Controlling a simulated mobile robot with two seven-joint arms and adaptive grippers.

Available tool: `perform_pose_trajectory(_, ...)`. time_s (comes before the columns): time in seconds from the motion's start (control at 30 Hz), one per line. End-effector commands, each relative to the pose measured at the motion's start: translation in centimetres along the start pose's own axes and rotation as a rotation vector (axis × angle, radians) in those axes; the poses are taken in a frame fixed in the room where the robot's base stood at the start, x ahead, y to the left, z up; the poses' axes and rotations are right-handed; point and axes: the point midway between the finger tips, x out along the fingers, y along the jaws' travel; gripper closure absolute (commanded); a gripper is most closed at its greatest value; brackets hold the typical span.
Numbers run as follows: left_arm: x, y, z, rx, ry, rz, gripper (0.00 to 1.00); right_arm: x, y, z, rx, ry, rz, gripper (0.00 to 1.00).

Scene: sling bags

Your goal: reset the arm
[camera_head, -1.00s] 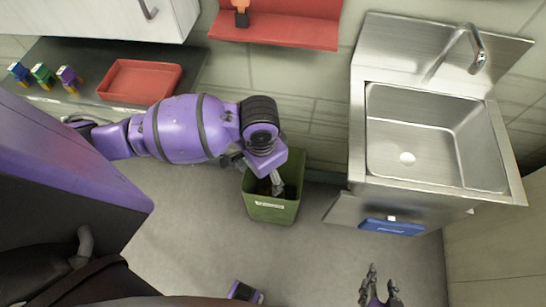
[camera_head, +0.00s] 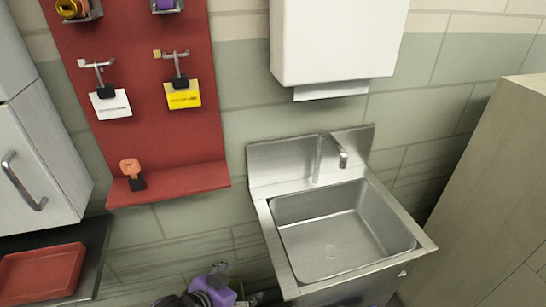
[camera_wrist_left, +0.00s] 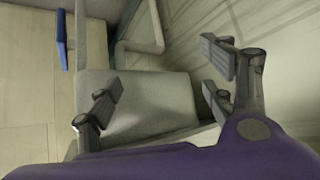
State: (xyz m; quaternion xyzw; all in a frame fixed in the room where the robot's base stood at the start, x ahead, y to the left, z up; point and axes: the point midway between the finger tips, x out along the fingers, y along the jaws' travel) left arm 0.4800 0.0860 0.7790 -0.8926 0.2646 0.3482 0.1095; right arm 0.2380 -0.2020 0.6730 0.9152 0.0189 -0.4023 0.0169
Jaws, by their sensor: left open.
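My left arm's purple wrist (camera_head: 215,288) shows at the bottom edge of the head view, left of the steel sink and below the red board. Its gripper is mostly cut off there. In the left wrist view my left gripper (camera_wrist_left: 165,88) has its two dark fingers spread wide apart, with nothing held between them. A plain grey block-like surface (camera_wrist_left: 150,90) lies beyond the fingers. My right gripper is not in view.
A steel sink (camera_head: 340,235) with a tap stands at centre right. A white dispenser (camera_head: 338,40) hangs above it. The red board (camera_head: 140,140) holds hooks with tags and an orange item on its shelf (camera_head: 170,185). A red tray (camera_head: 42,272) sits on a dark counter at lower left.

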Motion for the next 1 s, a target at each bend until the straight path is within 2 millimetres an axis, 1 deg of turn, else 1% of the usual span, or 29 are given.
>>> perform_pose_trajectory(0.03, -0.8, 0.1, 0.7, -0.029, 0.043, -0.027, 0.25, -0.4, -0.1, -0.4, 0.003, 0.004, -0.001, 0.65)
perform_pose_trajectory(0.07, -1.3, 0.1, 1.2, -0.04, 0.067, -0.047, 0.25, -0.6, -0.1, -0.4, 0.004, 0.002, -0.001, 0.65)
perform_pose_trajectory(0.17, -3.2, -0.1, 3.9, -0.082, 0.122, -0.128, 0.25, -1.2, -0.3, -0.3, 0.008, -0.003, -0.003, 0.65)
perform_pose_trajectory(0.27, -5.8, -0.2, 7.9, -0.134, 0.132, -0.217, 0.25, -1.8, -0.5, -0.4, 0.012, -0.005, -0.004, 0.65)
perform_pose_trajectory(0.3, -6.9, -0.1, 9.7, -0.16, 0.125, -0.251, 0.25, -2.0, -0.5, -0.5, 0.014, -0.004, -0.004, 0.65)
perform_pose_trajectory(0.37, -8.7, 0.3, 12.6, -0.201, 0.099, -0.297, 0.25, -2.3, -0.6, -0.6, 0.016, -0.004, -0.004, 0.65)
perform_pose_trajectory(0.4, -9.8, 0.7, 14.6, -0.233, 0.076, -0.322, 0.25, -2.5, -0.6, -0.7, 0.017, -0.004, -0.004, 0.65)
perform_pose_trajectory(0.5, -12.3, 2.1, 19.1, -0.314, 0.006, -0.363, 0.25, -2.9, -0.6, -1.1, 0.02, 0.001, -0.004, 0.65)
perform_pose_trajectory(0.6, -14.1, 3.5, 21.9, -0.371, -0.041, -0.38, 0.25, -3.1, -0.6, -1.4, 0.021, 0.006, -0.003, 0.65)
perform_pose_trajectory(0.73, -15.1, 4.6, 23.5, -0.394, -0.071, -0.382, 0.25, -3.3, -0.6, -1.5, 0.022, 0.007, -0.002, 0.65)
perform_pose_trajectory(0.9, -15.1, 4.8, 23.9, -0.395, -0.077, -0.381, 0.25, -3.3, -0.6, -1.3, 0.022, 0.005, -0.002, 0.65)
perform_pose_trajectory(0.93, -15.1, 4.8, 23.9, -0.395, -0.078, -0.38, 0.29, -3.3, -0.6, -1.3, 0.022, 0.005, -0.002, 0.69)
perform_pose_trajectory(1.0, -15.1, 4.8, 23.9, -0.395, -0.077, -0.38, 0.38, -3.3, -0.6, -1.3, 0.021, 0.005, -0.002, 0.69)
